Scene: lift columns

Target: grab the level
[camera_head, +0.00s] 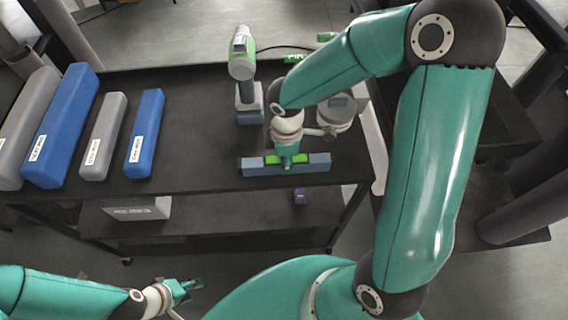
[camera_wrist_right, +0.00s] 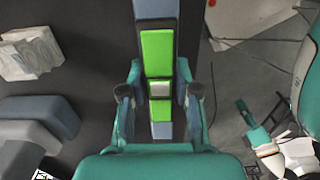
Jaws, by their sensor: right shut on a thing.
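The level (camera_head: 318,163) is a blue-grey bar with a bright green middle, lying along the front edge of the dark cart top in the head view. My right gripper (camera_head: 285,160) comes down on it from above and is shut on its green middle. In the right wrist view the level (camera_wrist_right: 157,55) runs up the picture, and the fingers of my right gripper (camera_wrist_right: 160,100) stand on both sides of it. I cannot tell whether the level touches the cart top. My left gripper (camera_head: 190,287) is low at the bottom left, away from the cart, with its fingers apart.
The cart top (camera_head: 190,110) holds grey and blue long boxes (camera_head: 60,125) at the left. A green and grey drill-like tool (camera_head: 242,65) stands behind the level, and a grey round device (camera_head: 335,112) is right of my right gripper. A lower shelf holds a grey box (camera_head: 140,208) and a small purple box (camera_head: 299,196).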

